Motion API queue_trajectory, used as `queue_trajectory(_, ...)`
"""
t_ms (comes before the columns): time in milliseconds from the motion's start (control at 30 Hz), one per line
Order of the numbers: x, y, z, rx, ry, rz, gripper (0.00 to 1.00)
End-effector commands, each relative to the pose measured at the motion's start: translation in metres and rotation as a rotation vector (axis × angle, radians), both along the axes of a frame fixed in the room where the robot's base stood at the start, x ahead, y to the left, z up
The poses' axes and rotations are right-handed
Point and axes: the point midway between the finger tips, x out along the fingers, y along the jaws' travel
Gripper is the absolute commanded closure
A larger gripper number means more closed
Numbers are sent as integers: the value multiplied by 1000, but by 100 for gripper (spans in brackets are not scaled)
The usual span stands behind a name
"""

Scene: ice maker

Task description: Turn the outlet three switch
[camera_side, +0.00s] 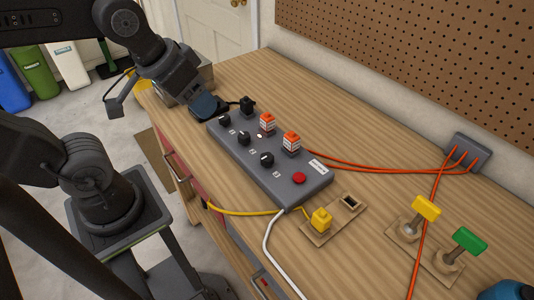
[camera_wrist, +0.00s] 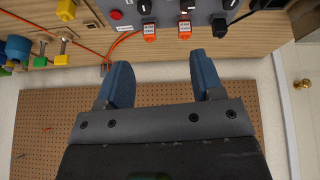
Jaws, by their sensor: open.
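A grey outlet box (camera_side: 285,186) lies on the wooden bench with three black rotary switches: the far switch (camera_side: 224,120), the middle switch (camera_side: 243,138) and the near switch (camera_side: 267,160). Small number labels sit beside them, too small to read, so I cannot tell which is outlet three. My gripper (camera_side: 208,106) is at the far end of the box, near the far switch and apart from the near one. In the wrist view my gripper (camera_wrist: 163,82) has its blue fingers spread and empty. The wrist view also shows the near switch (camera_wrist: 144,6) at the top edge.
Two orange plugs (camera_side: 267,124) (camera_side: 291,143) and a black plug (camera_side: 247,104) stand up along the box. A red button (camera_side: 299,178) is at its near end. A yellow plug (camera_side: 320,219), toggle levers (camera_side: 425,208) and orange cables (camera_side: 375,168) lie to the right.

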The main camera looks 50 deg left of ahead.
Motion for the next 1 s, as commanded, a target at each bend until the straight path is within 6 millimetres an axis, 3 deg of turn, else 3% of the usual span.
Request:
queue_trajectory(300,70,3,-23,-402,354,711,39)
queue_trajectory(533,115,12,-50,-587,587,1198,39)
queue_trajectory(700,128,15,-61,-633,661,1353,39)
queue_trajectory(867,129,11,-71,-637,671,1371,39)
queue_trajectory(1000,128,2,-93,-634,672,1369,39)
